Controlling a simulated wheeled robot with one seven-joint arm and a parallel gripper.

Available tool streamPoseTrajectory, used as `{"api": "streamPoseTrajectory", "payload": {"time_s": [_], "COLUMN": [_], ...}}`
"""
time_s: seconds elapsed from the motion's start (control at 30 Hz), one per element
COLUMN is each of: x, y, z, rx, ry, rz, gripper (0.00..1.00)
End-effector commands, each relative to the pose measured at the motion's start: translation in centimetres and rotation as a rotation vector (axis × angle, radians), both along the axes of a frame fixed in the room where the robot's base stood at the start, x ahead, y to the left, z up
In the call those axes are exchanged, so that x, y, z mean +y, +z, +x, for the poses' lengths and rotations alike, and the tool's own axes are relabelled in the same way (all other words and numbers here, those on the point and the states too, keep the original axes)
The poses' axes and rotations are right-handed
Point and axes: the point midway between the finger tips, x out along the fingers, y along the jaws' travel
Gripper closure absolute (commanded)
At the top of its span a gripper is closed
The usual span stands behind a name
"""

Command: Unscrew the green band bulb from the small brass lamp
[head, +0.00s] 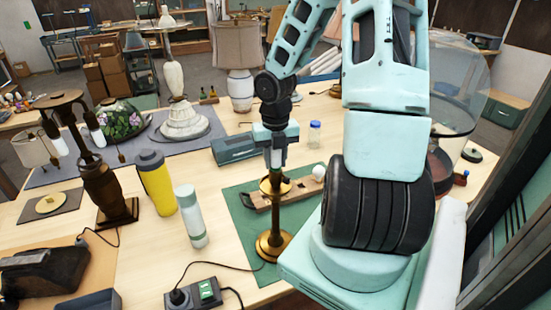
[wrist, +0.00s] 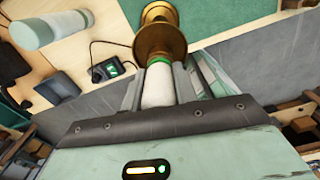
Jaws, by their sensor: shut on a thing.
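The small brass lamp (head: 269,243) stands upright on the green mat (head: 240,208) in the head view. Its brass top (wrist: 160,38) shows in the wrist view. The bulb (wrist: 158,88) is white with a green band (wrist: 158,60) at its end by the brass socket. From this view I cannot tell how far it sits in the socket. My gripper (wrist: 160,76) is shut on the bulb, with a finger on each side. In the head view my gripper (head: 275,156) is directly above the lamp and hides most of the bulb.
A wooden holder (head: 295,190) with a round white bulb (head: 319,172) lies just right of the lamp. A white-green bottle (head: 191,217), a yellow bottle (head: 157,183) and a switched power strip (head: 194,294) are to the left. A blue-capped jar (head: 314,134) stands behind.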

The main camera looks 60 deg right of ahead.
Motion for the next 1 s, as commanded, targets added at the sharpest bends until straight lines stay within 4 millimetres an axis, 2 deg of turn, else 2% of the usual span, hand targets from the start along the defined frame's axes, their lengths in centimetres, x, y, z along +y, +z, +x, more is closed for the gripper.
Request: {"api": "streamPoseTrajectory", "payload": {"time_s": [0.17, 0.53, 0.63, 0.87, 0.9, 0.97, 1.0], "x": [-0.03, 0.00, 0.01, 0.02, 0.02, 0.02, 0.02], "y": [0.00, 0.03, 0.04, 0.05, 0.06, 0.06, 0.06], "z": [0.00, -0.01, 0.01, 0.01, 0.01, 0.01, 0.01], "rx": [-0.001, -0.001, 0.000, 0.000, 0.000, 0.000, 0.000], "ry": [0.045, 0.626, 0.690, 0.699, 0.698, 0.698, 0.697], "rz": [0.001, 0.001, 0.000, 0.000, 0.000, 0.000, 0.000], "gripper": [0.91, 0.91, 0.91, 0.91, 0.60, 0.46, 0.46]}}
